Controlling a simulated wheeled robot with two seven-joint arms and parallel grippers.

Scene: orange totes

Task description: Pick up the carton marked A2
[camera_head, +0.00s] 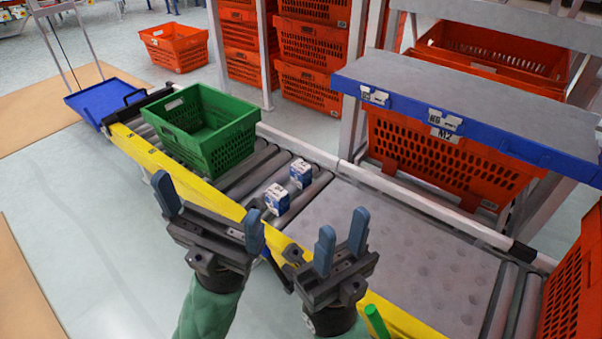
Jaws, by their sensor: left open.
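Two small blue-and-white cartons stand close together on the roller conveyor (245,188). The nearer carton (277,199) is by the yellow side rail, and the farther carton (300,173) is behind it and to the right. Their marks are too small to read, so I cannot tell which is A2. My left gripper (209,208) is open and empty, its fingers wide apart, left of and nearer than the cartons. My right gripper (342,233) has its fingers apart with nothing between them, nearer than the cartons and to their right.
An empty green crate (213,143) sits on the conveyor left of the cartons. A yellow rail (160,160) runs along the near side. A grey perforated plate (410,245) lies to the right. A blue-edged shelf (465,128) with orange totes (440,165) stands behind.

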